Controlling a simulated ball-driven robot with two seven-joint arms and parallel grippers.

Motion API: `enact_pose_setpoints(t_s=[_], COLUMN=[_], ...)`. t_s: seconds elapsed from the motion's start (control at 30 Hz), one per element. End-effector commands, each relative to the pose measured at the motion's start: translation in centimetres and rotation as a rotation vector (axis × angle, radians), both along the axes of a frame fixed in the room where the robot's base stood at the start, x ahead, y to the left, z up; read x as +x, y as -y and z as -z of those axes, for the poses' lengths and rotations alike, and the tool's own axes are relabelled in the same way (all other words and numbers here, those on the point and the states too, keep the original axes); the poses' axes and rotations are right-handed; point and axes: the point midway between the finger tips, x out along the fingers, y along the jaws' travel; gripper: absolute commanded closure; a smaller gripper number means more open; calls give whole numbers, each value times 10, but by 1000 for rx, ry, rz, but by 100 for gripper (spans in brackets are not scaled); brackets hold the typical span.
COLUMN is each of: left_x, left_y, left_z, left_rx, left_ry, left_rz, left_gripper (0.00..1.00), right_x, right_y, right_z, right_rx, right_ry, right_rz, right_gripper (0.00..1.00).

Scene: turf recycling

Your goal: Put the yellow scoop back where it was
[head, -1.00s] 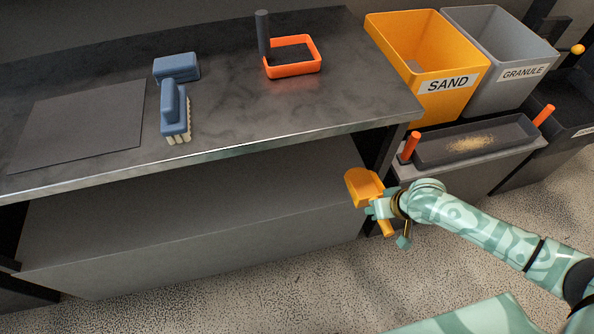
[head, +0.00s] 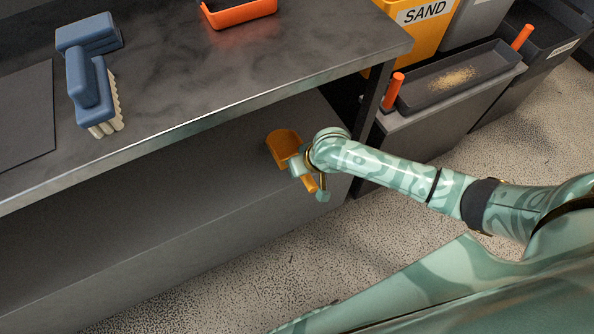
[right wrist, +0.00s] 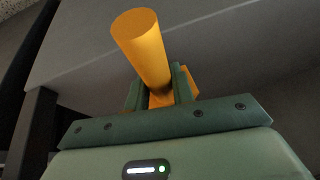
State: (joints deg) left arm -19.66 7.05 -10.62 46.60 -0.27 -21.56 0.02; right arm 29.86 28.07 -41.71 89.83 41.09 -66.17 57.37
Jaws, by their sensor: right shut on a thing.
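The yellow scoop (head: 283,146) is held in my right gripper (head: 303,168), in front of the lower shelf (head: 190,190) under the bench, near its right end. Its broad pan points up and left, and its handle sticks out below the jaws. In the right wrist view my right gripper (right wrist: 160,88) is shut on the scoop, with the round yellow handle (right wrist: 142,45) rising toward the camera. Whether the scoop touches the shelf cannot be told. My left gripper is out of view.
The bench top (head: 250,75) overhangs the shelf, with a dark leg (head: 370,110) on the right. A tray with sand (head: 430,92) and the SAND bin (head: 418,35) stand right.

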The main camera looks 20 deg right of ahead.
Motion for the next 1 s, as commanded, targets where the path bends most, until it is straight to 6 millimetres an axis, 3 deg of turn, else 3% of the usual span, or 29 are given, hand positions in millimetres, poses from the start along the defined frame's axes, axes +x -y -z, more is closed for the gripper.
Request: enact_pose_setpoints(t_s=[0.03, 0.17, 0.57, 0.6, 0.67, 1.0], left_x=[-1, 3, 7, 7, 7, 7], left_y=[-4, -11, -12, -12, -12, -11], left_z=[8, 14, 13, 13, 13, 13], left_rx=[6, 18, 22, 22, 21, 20], left_ry=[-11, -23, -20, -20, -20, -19], left_rz=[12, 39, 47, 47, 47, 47], left_gripper=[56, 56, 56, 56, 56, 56], right_x=[1, 0, 1, 1, 1, 1], right_y=[-4, -2, -2, -2, -2, -2], right_z=[16, 36, 36, 37, 37, 34], right_rx=[1, -1, 0, 0, 0, 0], right_ry=[-8, -7, -1, -2, -2, 0], right_rz=[0, -1, 0, 0, 0, -1], right_gripper=[100, 100, 100, 73, 56, 54])
